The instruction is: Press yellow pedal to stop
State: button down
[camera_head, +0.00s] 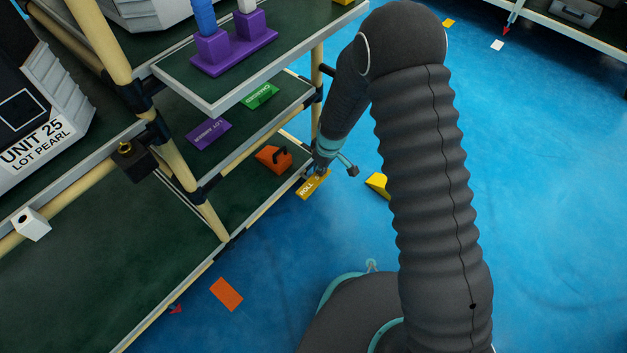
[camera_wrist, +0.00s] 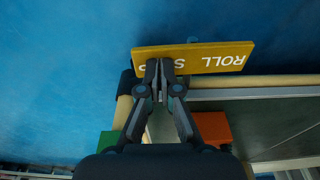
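A yellow plate lettered "ROLL S…" (camera_head: 315,187) lies low beside the front corner of the rack, and it fills the upper middle of the wrist view (camera_wrist: 215,58). I take it for the yellow pedal. Part of its lettering is hidden behind my fingers. My gripper (camera_wrist: 160,66) has its two fingertips together with nothing seen between them, and they overlap the plate's left part. In the head view my gripper (camera_head: 321,168) points down just above the plate. I cannot tell whether the tips touch it.
A second yellow block (camera_head: 377,185) sits on the blue floor, partly behind my arm. An orange block with a black handle (camera_head: 273,158) is on the lower shelf (camera_head: 238,193). The rack posts stand close left of my gripper. An orange floor marker (camera_head: 226,294) lies nearer.

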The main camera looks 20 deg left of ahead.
jog(key=shift+f, duration=0.25)
jog(key=shift+r, duration=0.15)
jog(key=shift+r+p, duration=1.75)
jog(key=shift+r, duration=1.7)
